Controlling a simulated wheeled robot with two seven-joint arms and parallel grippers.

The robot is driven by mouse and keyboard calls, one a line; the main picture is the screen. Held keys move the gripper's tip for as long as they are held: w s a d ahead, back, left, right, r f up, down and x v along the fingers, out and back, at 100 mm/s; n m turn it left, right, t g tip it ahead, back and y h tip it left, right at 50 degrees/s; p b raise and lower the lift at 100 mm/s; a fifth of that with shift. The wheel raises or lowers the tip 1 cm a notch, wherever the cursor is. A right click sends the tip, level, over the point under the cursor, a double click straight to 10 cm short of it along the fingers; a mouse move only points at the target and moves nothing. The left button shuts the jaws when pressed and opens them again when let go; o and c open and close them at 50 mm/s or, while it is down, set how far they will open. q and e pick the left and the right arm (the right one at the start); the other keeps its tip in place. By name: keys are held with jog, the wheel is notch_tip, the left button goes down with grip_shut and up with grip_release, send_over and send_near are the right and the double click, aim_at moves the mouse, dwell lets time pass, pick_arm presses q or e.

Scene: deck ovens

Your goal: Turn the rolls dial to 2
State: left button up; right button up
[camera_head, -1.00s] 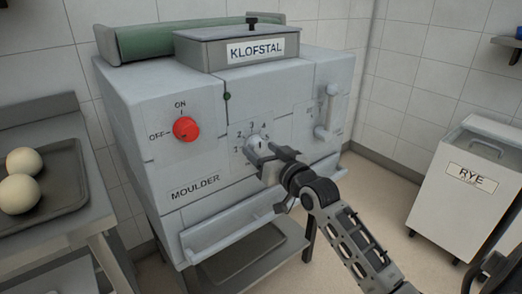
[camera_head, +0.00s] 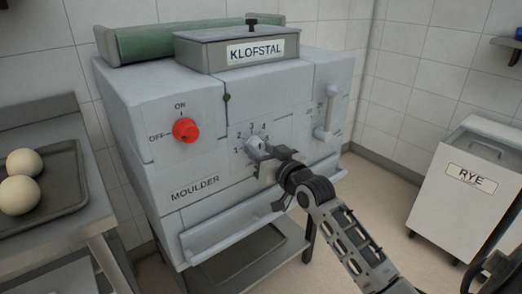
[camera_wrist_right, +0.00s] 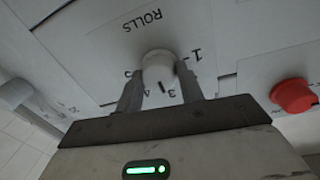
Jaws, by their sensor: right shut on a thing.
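The rolls dial (camera_head: 256,143) is a small pale knob on the moulder's front, ringed by printed numbers. My right gripper (camera_head: 262,152) is shut on it from the front and hides part of the number ring. In the right wrist view the dial (camera_wrist_right: 158,66) sits between the two fingers (camera_wrist_right: 160,85) under the ROLLS label. Its dark pointer mark lies close to the 3, between 3 and 4. The 2 is hidden there behind a finger. My left gripper is not in view.
A red ON/OFF knob (camera_head: 185,130) is left of the dial, and a pale lever (camera_head: 325,112) is to its right. A sloping tray (camera_head: 235,232) juts out below. A tray (camera_head: 62,195) with dough balls stands at left, a RYE bin (camera_head: 460,205) at right.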

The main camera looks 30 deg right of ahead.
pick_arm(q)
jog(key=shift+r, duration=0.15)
pick_arm(e)
jog(key=n+p, duration=0.1)
jog(key=n, duration=0.2)
jog(key=shift+r+p, duration=0.1)
jog(key=shift+p, duration=0.2)
jog(key=n+p, duration=0.1)
jog(key=n, duration=0.1)
jog(key=shift+n, duration=0.3)
jog(key=shift+n+t, duration=0.3)
jog(key=shift+n, duration=0.7)
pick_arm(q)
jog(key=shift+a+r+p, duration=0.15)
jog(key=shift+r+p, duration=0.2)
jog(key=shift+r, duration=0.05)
pick_arm(e)
jog(key=shift+n, duration=0.5)
jog(key=o, duration=1)
jog(key=shift+w, duration=0.1)
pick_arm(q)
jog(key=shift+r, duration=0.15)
